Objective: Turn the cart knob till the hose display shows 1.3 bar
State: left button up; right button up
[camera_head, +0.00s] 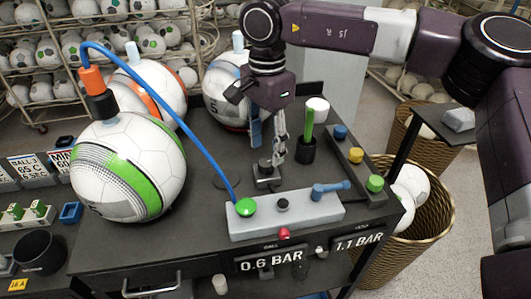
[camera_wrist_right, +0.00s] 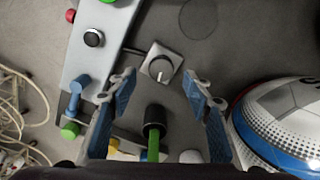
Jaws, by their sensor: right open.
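A dark round knob (camera_head: 265,166) on a square metal plate stands on the dark cart top. In the right wrist view the knob (camera_wrist_right: 160,68) shows a pale pointer mark toward the picture's bottom. My right gripper (camera_head: 268,145) is open above the knob, pointing down. In the wrist view its blue-padded fingers (camera_wrist_right: 160,84) stand apart, one on each side of the knob, and seem not to touch it. Two displays are on the cart front: one reads 0.6 BAR (camera_head: 268,260), the other 1.1 BAR (camera_head: 358,242). Their small captions are hard to read. My left gripper is not in view.
A grey valve block (camera_head: 300,217) with a green button, black knob and blue lever lies in front of the knob. A blue hose (camera_head: 165,105) runs from it to a green-white ball (camera_head: 128,170). A black cup (camera_head: 305,152) with a green stick stands close beside my gripper.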

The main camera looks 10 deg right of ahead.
aim_at(266, 162)
notch_tip(266, 162, down, 3)
jog(key=shift+r, duration=0.15)
jog(key=shift+w+f+p, duration=0.15)
jog(key=shift+f+p, duration=0.25)
jog(key=shift+f, duration=0.5)
jog(key=c, duration=0.6)
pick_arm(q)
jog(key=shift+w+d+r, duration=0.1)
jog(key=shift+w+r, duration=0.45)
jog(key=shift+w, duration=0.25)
pick_arm(e)
jog(key=c, duration=0.5)
